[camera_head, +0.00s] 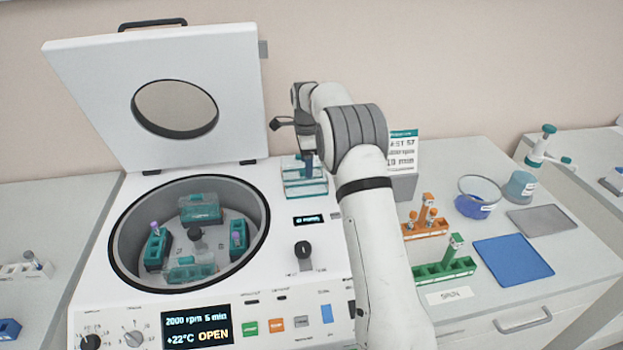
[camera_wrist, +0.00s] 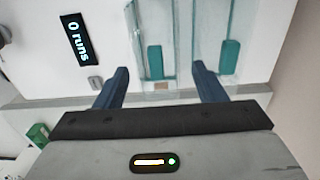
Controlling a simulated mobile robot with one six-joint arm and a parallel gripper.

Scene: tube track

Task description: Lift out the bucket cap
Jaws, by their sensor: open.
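Clear caps with teal parts (camera_head: 304,186) sit in a holder on the centrifuge's top, right of the bowl. They also show in the wrist view as clear panels with teal blocks (camera_wrist: 230,57). My gripper (camera_head: 307,165) is directly above them, pointing down, with its blue fingers apart and nothing held. In the wrist view the open fingers (camera_wrist: 160,68) overlap the clear panels; whether they touch is unclear. In the bowl, the rear bucket (camera_head: 200,208) and front bucket (camera_head: 190,270) look covered in clear teal.
The centrifuge lid (camera_head: 90,85) stands open behind the bowl. Its display (camera_head: 211,324) reads OPEN. To the right are an orange rack (camera_head: 425,232), a green rack (camera_head: 445,272), a blue mat (camera_head: 512,260) and a glass bowl (camera_head: 478,190). A sign stands behind my arm.

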